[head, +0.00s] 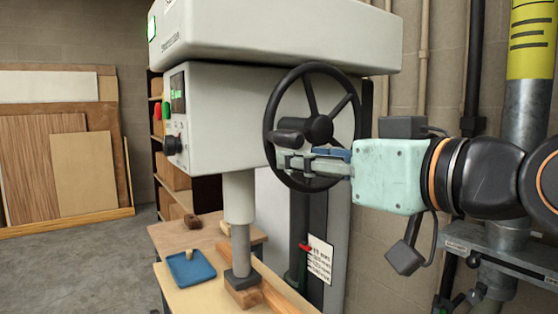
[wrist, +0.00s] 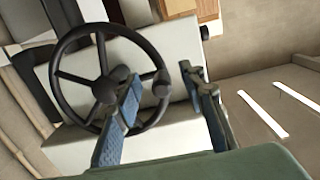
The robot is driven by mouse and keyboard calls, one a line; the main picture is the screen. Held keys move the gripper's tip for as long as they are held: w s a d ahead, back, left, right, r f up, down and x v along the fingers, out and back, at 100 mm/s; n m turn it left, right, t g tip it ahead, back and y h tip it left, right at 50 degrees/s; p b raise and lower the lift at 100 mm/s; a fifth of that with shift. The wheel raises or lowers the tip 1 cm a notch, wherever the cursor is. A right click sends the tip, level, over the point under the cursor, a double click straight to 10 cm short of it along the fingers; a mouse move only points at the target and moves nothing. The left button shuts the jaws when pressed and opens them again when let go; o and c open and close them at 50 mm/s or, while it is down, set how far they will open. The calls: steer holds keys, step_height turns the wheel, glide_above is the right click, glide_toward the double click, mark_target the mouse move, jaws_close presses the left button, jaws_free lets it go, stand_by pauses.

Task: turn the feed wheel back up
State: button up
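The black spoked feed wheel (head: 268,112) is on the side of the pale press head (head: 225,115). Its handle knob (head: 287,137) sticks out at the lower left of the wheel. My gripper (head: 285,160) is in front of the wheel's lower part, just below the knob in the head view. In the wrist view, the wheel (wrist: 61,51) fills the left half, and the knob (wrist: 161,84) shows between the spread fingers of my gripper (wrist: 157,75). The fingers are open; I cannot tell whether either touches the knob. The press ram (head: 239,200) is down, its foot on a wood block (head: 243,295).
A blue tray (head: 183,275) lies on the wooden worktable (head: 165,240) left of the ram. A wall pipe (head: 527,100) and a metal bracket (head: 490,240) stand close behind my arm at right. Wood panels (head: 40,150) lean at the left wall. The floor (head: 80,265) there is clear.

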mark_target(270, 144)
steer(key=shift+w+d+r+t+y, duration=0.1)
steer(key=shift+r+t+y, duration=0.05)
steer(key=shift+r, duration=0.25)
steer(key=shift+w+d+r+t+y, duration=0.1)
steer(key=shift+r+t+y, duration=0.05)
steer(key=shift+r, duration=0.25)
steer(key=shift+w+r, duration=0.1)
steer(key=shift+r, duration=0.05)
steer(key=p+x, duration=0.1)
steer(key=x, duration=0.9)
steer(key=shift+w+a, duration=0.2)
steer(key=shift+a, duration=0.1)
jaws_close()
